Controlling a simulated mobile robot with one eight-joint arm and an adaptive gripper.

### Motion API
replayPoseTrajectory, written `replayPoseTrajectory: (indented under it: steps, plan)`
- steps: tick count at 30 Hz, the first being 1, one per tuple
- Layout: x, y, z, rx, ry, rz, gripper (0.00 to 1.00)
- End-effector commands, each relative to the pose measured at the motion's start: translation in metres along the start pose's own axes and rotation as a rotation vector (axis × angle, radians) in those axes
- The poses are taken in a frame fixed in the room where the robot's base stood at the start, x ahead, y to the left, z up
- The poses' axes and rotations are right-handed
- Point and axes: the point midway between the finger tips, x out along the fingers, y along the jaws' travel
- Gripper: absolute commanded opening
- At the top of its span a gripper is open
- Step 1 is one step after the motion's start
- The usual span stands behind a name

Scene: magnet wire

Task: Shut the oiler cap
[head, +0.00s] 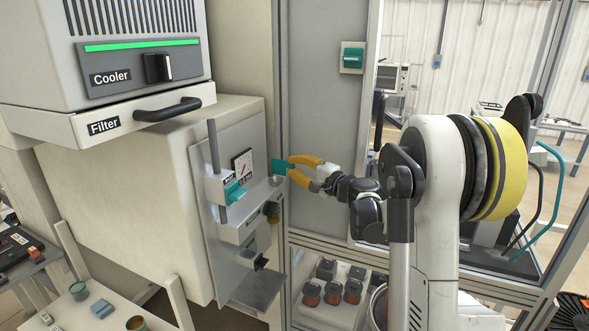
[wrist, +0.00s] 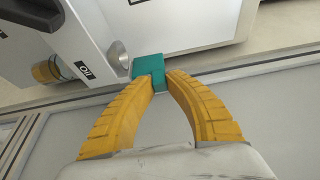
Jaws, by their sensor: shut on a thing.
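The oiler cap is a teal block (wrist: 149,66). It stands beside a round metal fitting (wrist: 119,54) on a grey housing labelled Oil (wrist: 85,70). In the head view the cap (head: 279,167) sits at the right end of the grey panel's housing, standing up above it. My gripper (head: 293,168) comes from the right with its yellow fingers shut on the cap. In the wrist view the gripper (wrist: 163,80) has the cap's near edge between its fingertips. I cannot tell whether a hinge joins the cap to the housing.
A gauge (head: 242,164) and a teal knob (head: 234,192) are on the panel left of the cap. The Filter drawer handle (head: 168,109) juts out above left. A grey cabinet wall (head: 320,110) stands behind my gripper.

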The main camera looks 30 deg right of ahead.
Motion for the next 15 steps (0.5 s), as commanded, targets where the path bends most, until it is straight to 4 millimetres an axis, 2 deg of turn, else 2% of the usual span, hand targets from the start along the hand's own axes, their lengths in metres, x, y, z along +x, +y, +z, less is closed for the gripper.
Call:
replayPoseTrajectory:
  steps: [15]
  plan:
    - [-0.007,0.010,0.018,-0.446,-0.001,-0.187,0.00]
